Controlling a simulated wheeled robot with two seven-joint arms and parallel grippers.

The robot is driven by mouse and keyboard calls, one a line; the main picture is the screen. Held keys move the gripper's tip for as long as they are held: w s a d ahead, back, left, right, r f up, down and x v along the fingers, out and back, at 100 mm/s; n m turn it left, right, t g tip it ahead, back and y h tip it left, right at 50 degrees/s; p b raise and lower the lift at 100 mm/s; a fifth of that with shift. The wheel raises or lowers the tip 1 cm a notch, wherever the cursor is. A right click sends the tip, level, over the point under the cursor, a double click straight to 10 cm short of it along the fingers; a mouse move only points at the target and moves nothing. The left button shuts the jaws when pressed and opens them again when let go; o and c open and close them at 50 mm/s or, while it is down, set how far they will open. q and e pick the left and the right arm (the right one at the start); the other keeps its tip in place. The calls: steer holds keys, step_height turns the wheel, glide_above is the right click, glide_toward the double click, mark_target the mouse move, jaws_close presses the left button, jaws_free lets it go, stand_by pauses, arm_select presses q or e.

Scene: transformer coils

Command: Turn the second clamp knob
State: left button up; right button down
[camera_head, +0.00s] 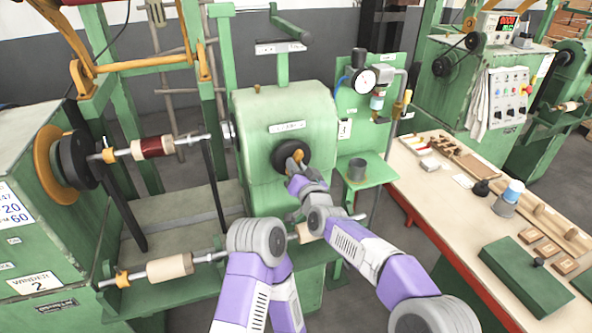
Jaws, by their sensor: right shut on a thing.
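A round black hub (281,152) sits on the front of the green machine housing (262,109). A small orange piece, which looks like a clamp knob (297,156), shows at the hub's middle. My right gripper (295,165) reaches up to it from below and is shut on it; its fingertips are small and partly hidden. My left arm (256,240) is folded at the bottom centre, and its gripper does not show. Other orange clamps sit on the left shafts, an upper one (108,155) beside a dark red coil (152,147) and a lower one (122,279) beside a pale spool (170,268).
The left winder has an orange and black disc (62,163). A gauge (364,81) and a grey cup (357,168) stand right of the housing. A workbench (440,205) on the right holds small parts and a green box (527,276).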

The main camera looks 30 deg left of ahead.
steer(key=n+b, duration=0.1)
steer(key=n, duration=0.4)
steer(key=shift+n, duration=0.4)
stand_by(0.4)
steer(key=c, duration=1)
jaws_free()
steer(key=shift+c, duration=0.2)
steer(key=shift+d, duration=0.1)
steer(key=v, duration=0.7)
steer(key=shift+d, duration=0.15)
steer(key=shift+s, duration=0.15)
